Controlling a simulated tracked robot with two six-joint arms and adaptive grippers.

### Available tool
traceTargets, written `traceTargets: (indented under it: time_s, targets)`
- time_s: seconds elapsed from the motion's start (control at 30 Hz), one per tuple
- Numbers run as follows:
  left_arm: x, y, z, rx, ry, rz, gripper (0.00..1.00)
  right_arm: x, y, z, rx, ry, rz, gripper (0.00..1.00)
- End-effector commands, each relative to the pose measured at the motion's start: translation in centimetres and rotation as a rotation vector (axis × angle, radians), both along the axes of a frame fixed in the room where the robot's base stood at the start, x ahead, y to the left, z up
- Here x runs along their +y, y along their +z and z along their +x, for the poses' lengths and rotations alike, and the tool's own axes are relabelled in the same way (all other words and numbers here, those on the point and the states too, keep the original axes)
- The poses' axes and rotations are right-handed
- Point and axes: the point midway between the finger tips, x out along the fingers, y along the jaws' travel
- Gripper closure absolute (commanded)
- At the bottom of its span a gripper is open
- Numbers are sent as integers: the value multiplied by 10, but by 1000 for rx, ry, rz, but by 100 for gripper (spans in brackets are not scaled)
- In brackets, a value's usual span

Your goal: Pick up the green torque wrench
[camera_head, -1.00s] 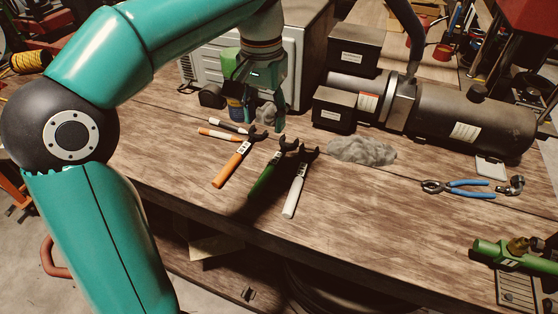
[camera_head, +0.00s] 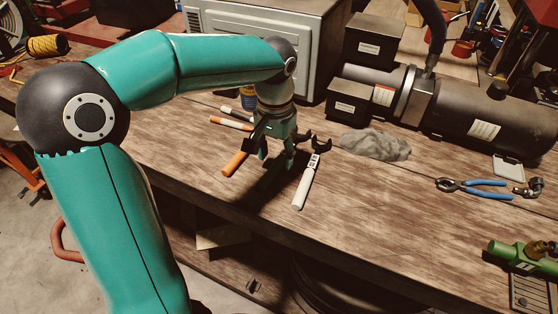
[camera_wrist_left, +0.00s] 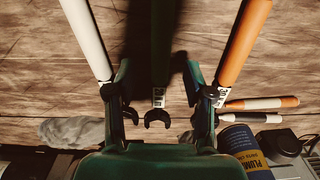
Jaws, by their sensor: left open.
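The green torque wrench (camera_wrist_left: 160,40) lies on the wooden bench, its dark handle in shadow and its open-ended head (camera_wrist_left: 157,116) showing in the left wrist view. In the head view my gripper hides most of it. My left gripper (camera_head: 276,156) is open and points down over the wrench. In the left wrist view its two fingers (camera_wrist_left: 158,78) stand on either side of the wrench, with nothing held. A white wrench (camera_head: 305,187) lies to its right in the head view and an orange one (camera_head: 235,163) to its left. My right gripper is not in view.
Two marker-like sticks (camera_head: 231,123) lie behind the orange wrench. A grey rag (camera_head: 375,145) and black cylindrical machine (camera_head: 465,112) stand to the right. Blue-handled pliers (camera_head: 480,183) lie farther right. The front middle of the bench (camera_head: 390,225) is clear.

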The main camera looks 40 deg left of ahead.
Motion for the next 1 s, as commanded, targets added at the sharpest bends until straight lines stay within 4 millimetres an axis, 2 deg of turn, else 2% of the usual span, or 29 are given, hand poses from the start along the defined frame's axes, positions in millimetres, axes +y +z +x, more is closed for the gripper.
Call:
traceTargets:
  time_s: [0.1, 0.2, 0.47, 0.8, 1.0]
  targets:
    - [0, -18, -2, 4, 0, 0, 47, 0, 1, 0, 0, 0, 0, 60]
    - [0, -27, -2, 1, 2, 0, 47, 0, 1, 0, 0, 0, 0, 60]
    - [0, -30, -2, 0, 1, -1, 47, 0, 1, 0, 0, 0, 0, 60]
    - [0, -30, -2, 0, 0, -1, 100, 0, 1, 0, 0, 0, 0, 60]
    - [0, -30, -1, 0, 0, -1, 100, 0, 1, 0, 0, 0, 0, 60]
